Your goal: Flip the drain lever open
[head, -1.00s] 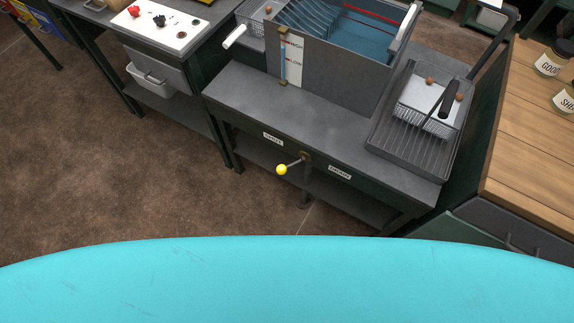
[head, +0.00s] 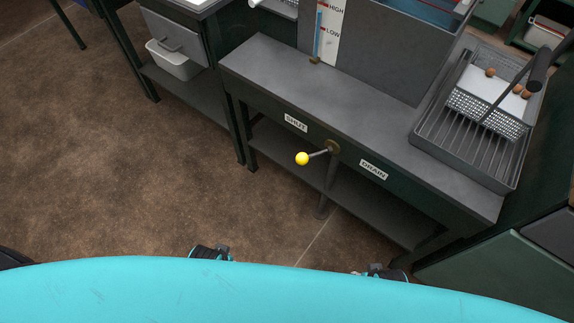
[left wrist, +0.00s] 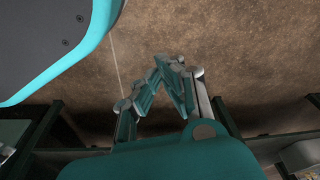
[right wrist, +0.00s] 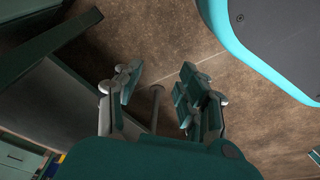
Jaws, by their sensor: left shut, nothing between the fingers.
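The drain lever has a yellow ball knob (head: 302,158) on a short rod from a brass pivot (head: 333,147) on the bench front. The knob points left, on the side of the SHUT label (head: 296,122); the DRAIN label (head: 373,170) is right of the pivot. My left gripper (head: 210,252) shows low in the head view, apart from the lever; in the left wrist view its fingers (left wrist: 166,72) meet, empty. My right gripper (head: 383,272) is low right of the lever, mostly hidden by my body; in the right wrist view its fingers (right wrist: 157,92) are apart and empty.
A dark pipe (head: 327,190) drops below the pivot past the lower shelf (head: 375,205). The tank (head: 385,45) and a draining tray (head: 470,155) with a wire basket (head: 487,110) stand on the bench. The brown floor (head: 150,190) before the bench is clear.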

